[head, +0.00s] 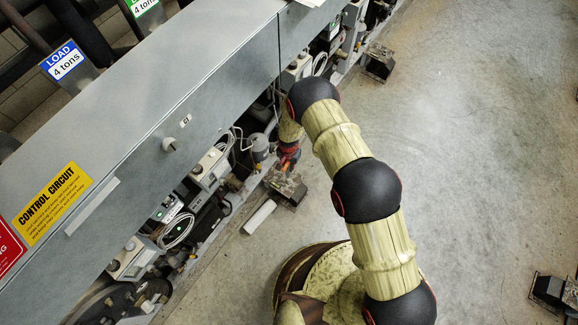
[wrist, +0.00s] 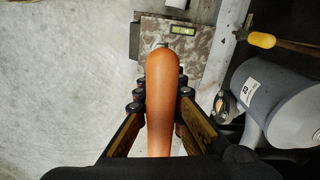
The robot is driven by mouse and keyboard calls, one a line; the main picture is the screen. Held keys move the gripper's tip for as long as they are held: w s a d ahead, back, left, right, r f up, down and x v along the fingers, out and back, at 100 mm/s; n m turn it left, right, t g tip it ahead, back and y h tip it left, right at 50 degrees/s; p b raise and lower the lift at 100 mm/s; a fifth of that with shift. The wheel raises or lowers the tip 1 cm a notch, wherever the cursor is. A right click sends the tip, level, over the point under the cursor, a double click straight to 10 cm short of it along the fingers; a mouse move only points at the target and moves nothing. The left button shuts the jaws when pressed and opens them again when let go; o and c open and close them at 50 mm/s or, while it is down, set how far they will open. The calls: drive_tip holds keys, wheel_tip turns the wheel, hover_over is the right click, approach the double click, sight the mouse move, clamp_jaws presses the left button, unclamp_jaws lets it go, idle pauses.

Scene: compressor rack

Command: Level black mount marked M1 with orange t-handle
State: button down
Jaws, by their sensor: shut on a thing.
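The orange t-handle (wrist: 162,110) stands large in the middle of the wrist view. My gripper (wrist: 161,92) is shut on it, with a finger on each side. Beyond the handle is the mount (wrist: 205,42), with a worn, speckled metal top and a dark side. A small green bubble level (wrist: 183,30) lies on its top; the bubble's exact position is too small to read. In the head view the mount (head: 287,187) sits on the floor by the rack, just below my gripper (head: 287,158). No M1 mark is readable. The handle's lower end is hidden.
A grey cylinder (wrist: 290,105) and a yellow-ended tool or lever (wrist: 262,40) are close on the right in the wrist view. The rack's grey panel (head: 150,110) overhangs the pipes. Open floor (head: 470,130) is to the right.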

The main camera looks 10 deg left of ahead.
sight(289, 173)
drive_tip(key=n, duration=0.3)
drive_tip(key=shift+r+n+p, duration=0.1)
drive_tip(key=shift+n+p, duration=0.3)
drive_tip(key=n+p, duration=0.1)
drive_tip(key=n, duration=0.3)
drive_tip(key=shift+n, duration=0.4)
drive_tip(key=n+p, duration=0.1)
drive_tip(key=n, duration=0.2)
drive_tip(key=shift+f+n, duration=0.35)
drive_tip(key=shift+n, duration=0.25)
wheel_tip(289, 173, down, 4)
drive_tip(key=b, duration=0.4)
drive_tip(key=shift+w, duration=0.1)
drive_tip(key=shift+f+m+b, duration=0.25)
drive_tip(key=shift+m+b, duration=0.2)
drive_tip(key=shift+m, duration=0.45)
drive_tip(key=shift+f, duration=1.3)
